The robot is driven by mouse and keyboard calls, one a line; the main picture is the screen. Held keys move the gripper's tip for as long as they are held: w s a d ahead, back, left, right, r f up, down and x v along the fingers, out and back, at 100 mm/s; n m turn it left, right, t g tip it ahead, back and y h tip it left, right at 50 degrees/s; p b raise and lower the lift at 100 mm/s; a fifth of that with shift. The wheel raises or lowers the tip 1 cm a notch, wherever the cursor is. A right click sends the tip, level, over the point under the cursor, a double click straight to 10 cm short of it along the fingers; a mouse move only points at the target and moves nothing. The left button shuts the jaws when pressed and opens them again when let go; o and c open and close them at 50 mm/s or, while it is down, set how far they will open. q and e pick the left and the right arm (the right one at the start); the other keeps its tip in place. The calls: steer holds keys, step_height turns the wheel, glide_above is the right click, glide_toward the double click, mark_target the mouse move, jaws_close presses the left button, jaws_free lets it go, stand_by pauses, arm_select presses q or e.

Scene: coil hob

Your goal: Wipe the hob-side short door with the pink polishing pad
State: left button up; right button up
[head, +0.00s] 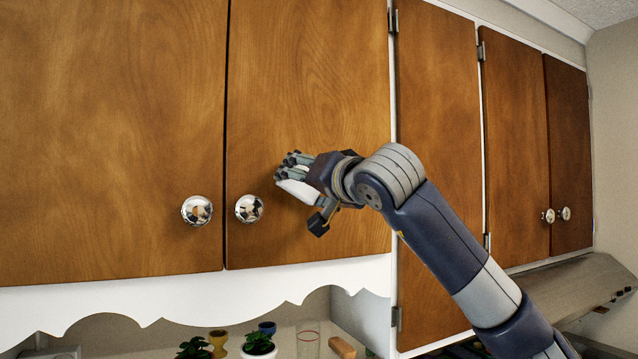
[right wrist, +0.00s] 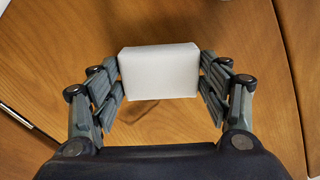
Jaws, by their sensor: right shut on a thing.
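My right gripper (head: 293,170) is in front of the wooden cabinet door (head: 310,70) at centre, right of its round knob. It is shut on a white block-shaped pad (head: 298,191); no pink shows on it. In the right wrist view the pad (right wrist: 160,72) sits between both fingers (right wrist: 160,85), its face towards the wood. I cannot tell whether the pad touches the door. Further right are a tall narrow door (head: 435,130) and two shorter doors (head: 515,140) and (head: 568,150) above the hood. My left gripper is not in view.
Chrome knobs (head: 249,208) and (head: 197,210) stick out left of my gripper. A sloped range hood (head: 580,285) is at lower right. Potted plants (head: 258,342), a glass (head: 308,342) and a brown block (head: 342,347) stand below the scalloped white trim (head: 200,300).

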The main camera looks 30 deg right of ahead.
mark_target(300, 168)
steer(key=shift+a, duration=0.7)
steer(key=shift+d+r, duration=0.15)
steer(key=shift+r, duration=1.2)
steer(key=shift+d, duration=6.1)
steer(key=shift+a, duration=6.25)
